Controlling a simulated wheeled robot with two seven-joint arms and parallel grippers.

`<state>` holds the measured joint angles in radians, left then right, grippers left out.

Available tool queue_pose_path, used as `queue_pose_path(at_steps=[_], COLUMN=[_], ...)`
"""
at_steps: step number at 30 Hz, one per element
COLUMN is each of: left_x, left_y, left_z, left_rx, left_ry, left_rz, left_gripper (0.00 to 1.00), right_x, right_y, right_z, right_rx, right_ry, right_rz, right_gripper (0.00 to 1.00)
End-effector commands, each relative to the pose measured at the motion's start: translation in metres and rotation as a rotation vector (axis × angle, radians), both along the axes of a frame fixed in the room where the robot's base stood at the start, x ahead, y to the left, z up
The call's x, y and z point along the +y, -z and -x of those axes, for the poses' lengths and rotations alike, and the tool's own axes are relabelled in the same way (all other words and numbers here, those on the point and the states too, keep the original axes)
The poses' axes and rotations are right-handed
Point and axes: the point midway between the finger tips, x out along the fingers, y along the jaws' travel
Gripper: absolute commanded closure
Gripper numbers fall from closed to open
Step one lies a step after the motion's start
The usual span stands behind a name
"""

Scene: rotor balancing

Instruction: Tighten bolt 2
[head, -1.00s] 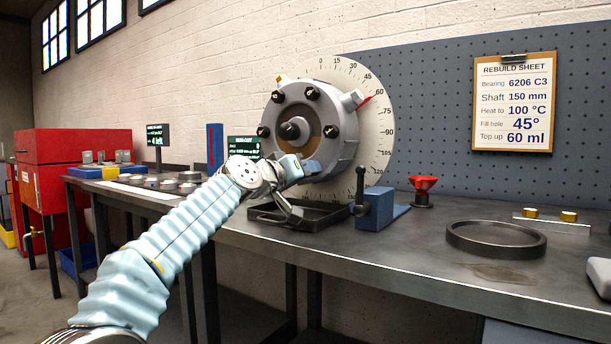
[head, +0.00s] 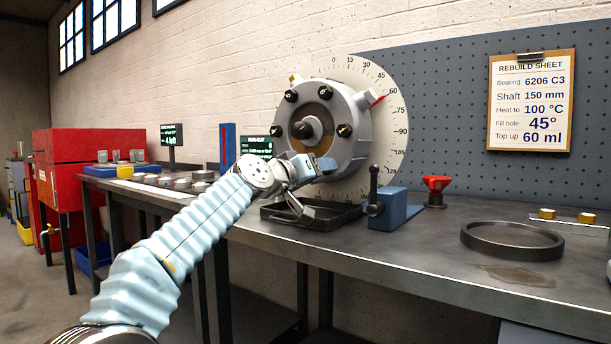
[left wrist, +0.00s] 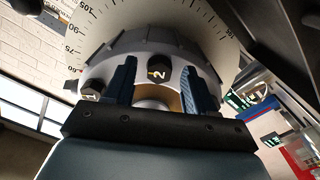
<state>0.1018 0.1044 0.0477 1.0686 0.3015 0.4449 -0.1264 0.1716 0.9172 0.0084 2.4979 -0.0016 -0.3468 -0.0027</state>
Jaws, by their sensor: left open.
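The grey rotor housing (head: 362,150) stands upright on the bench, with dark bolts around its round face and a dark shaft end (head: 306,129) in the middle. Bolt 2 (left wrist: 157,70), a dark head marked with a yellowish 2, shows in the left wrist view between my fingers, beyond their tips. Bolt 1 (left wrist: 93,89) is just left of the left finger. My left gripper (head: 322,166) is at the lower front of the housing; in the left wrist view its blue fingers (left wrist: 161,82) are apart and empty. In the head view I cannot make out bolt 2. My right gripper is out of view.
A black tray (head: 330,222) lies below the housing. A graduated dial (head: 392,100) is behind the housing.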

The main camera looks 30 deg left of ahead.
Motion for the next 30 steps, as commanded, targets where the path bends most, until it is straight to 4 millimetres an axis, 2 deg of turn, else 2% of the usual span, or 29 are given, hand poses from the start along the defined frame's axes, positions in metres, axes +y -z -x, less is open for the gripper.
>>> queue_pose_path(at_steps=[7, 15, 21, 30], left_x=[0.005, 0.009, 0.010, 0.010], left_y=[0.002, 0.001, 0.001, 0.001], left_z=[0.052, 0.111, 0.130, 0.132], left_rx=[-0.004, 0.000, 0.000, 0.001], left_ry=[-0.002, -0.001, 0.000, 0.000], left_rz=[-0.001, -0.001, -0.001, 0.000], left_gripper=[0.45, 0.45, 0.45, 0.45], right_x=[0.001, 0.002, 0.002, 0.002], right_y=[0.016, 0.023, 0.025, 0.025], right_z=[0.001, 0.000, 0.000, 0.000], right_rx=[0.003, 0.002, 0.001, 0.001], right_ry=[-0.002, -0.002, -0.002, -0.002], right_rz=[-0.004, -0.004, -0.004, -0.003], right_gripper=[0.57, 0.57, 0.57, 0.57])
